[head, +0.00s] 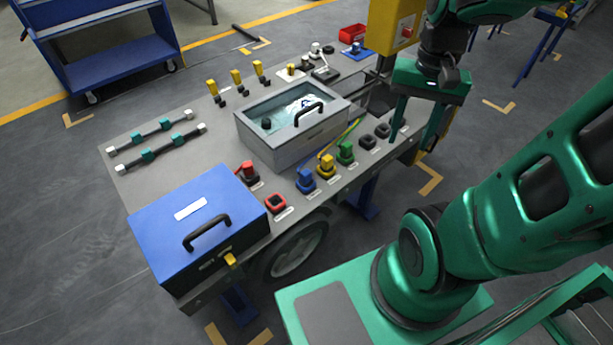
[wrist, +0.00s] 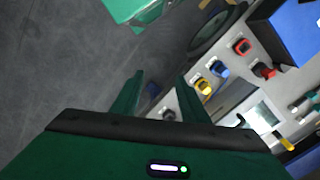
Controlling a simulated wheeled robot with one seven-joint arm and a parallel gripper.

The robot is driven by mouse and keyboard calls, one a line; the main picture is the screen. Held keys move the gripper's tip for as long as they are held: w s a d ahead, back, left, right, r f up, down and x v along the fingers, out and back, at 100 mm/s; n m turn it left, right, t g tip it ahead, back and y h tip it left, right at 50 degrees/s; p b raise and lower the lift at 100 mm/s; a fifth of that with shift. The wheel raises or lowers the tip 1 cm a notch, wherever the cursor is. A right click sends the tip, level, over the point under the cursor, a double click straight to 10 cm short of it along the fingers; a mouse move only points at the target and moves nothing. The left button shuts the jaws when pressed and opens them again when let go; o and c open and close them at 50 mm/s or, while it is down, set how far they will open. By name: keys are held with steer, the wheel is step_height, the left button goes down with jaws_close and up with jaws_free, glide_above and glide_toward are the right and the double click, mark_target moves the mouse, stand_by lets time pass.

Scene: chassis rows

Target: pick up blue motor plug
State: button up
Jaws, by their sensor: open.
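The blue motor plug (head: 305,182) stands upright in the row along the table's near edge, between a red socket (head: 275,203) and a yellow plug (head: 326,167). In the wrist view the blue plug (wrist: 218,69) is right of the fingers, with the yellow plug (wrist: 204,88) beside it. My gripper (head: 410,143) is open and empty, to the right of the plug and apart from it, by the table's right end. Its two fingers (wrist: 160,80) point away from the camera in the wrist view, with nothing between them.
A green plug (head: 345,153) and dark sockets (head: 374,137) continue the row. A red plug (head: 249,172) and a blue box (head: 190,225) with a handle are at left. A grey lidded case (head: 290,145) stands behind the row. A yellow box (head: 395,28) is beside my arm.

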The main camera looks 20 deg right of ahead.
steer(key=w+a+f+m+y, duration=0.1)
steer(key=w+a+f, duration=0.15)
steer(key=w, duration=0.25)
steer(key=w+a+f+m+y, duration=0.1)
steer(key=w+a+f+m, duration=0.1)
steer(key=w+f, duration=0.25)
steer(key=m+g+y, duration=0.1)
steer(key=m+y, duration=0.1)
steer(key=m, duration=0.1)
glide_toward(306, 171)
steer(key=x, duration=1)
steer(key=shift+a+f, duration=0.1)
steer(key=shift+f, duration=0.15)
steer(key=c, duration=0.8)
